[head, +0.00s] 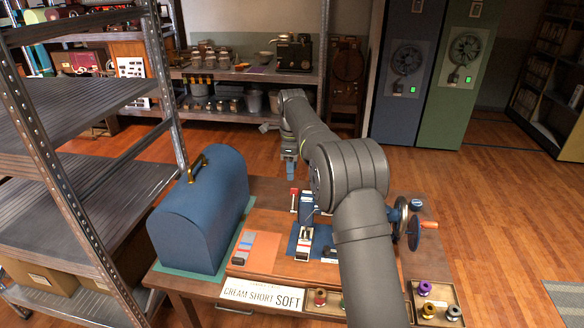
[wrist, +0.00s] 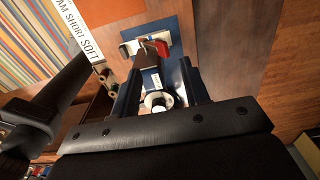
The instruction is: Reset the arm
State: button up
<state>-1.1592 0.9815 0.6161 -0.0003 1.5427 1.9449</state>
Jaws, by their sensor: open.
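My gripper (head: 290,175) hangs from my arm above the far edge of the workbench (head: 270,190), apart from the items on it in the head view. In the wrist view its two blue fingers (wrist: 158,88) stand apart, so it is open. A dark blue piece with a white label (wrist: 151,80) and a white round end shows between and beyond the fingers; I cannot tell how far below it is. A blue mat (head: 318,240) with small red and white parts lies on the bench. My arm hides part of the bench's right side.
A blue domed case (head: 205,215) with a brass handle stands on the left of the bench. A "CREAM SHORT SOFT" sign (head: 262,295) is at the front. A handwheel (head: 413,230) and a spool tray (head: 440,296) are at right. A metal shelf (head: 85,170) rises at left.

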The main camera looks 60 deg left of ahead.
aim_at(292, 189)
jog(key=shift+f, duration=4.05)
jog(key=shift+r, duration=0.15)
notch_tip(292, 189, up, 7)
jog(key=shift+r, duration=0.1)
jog(key=f, duration=0.8)
jog(key=shift+w+a, duration=0.2)
jog(key=shift+s+d+r, duration=0.1)
jog(key=shift+s+r, duration=0.05)
jog(key=shift+r, duration=0.1)
jog(key=shift+s+d+r, duration=0.35)
jog(key=shift+s+d, duration=0.1)
jog(key=shift+d, duration=0.1)
jog(key=shift+a, duration=0.1)
